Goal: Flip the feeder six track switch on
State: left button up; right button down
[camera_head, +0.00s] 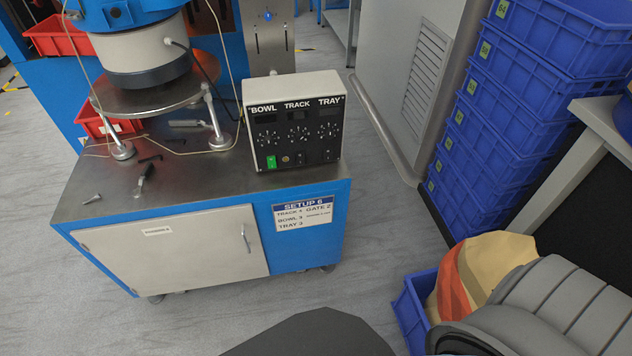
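The feeder control box (293,121) is a white box with a black front panel. It stands on the right end of the blue cabinet's metal top. Its panel reads BOWL, TRACK and TRAY, with a dial under each word. A rocker switch under BOWL (271,162) shows green. The switch under TRACK (300,159) looks dark, as does the one under TRAY (328,155). They are too small for me to read their positions surely. A label on the cabinet reads SETUP 6 (302,204). Neither of my grippers is in view.
A bowl feeder (143,52) stands on the left of the cabinet top, with loose tools (144,179) in front. Stacked blue crates (500,110) stand at the right. A blue bin (410,314) with a sack is at lower right. Grey floor is clear before the cabinet.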

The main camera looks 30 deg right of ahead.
aim_at(299, 156)
jog(key=k, duration=0.25)
jog(key=u, duration=0.85)
jog(key=i, duration=0.65)
jog(key=z, duration=0.8)
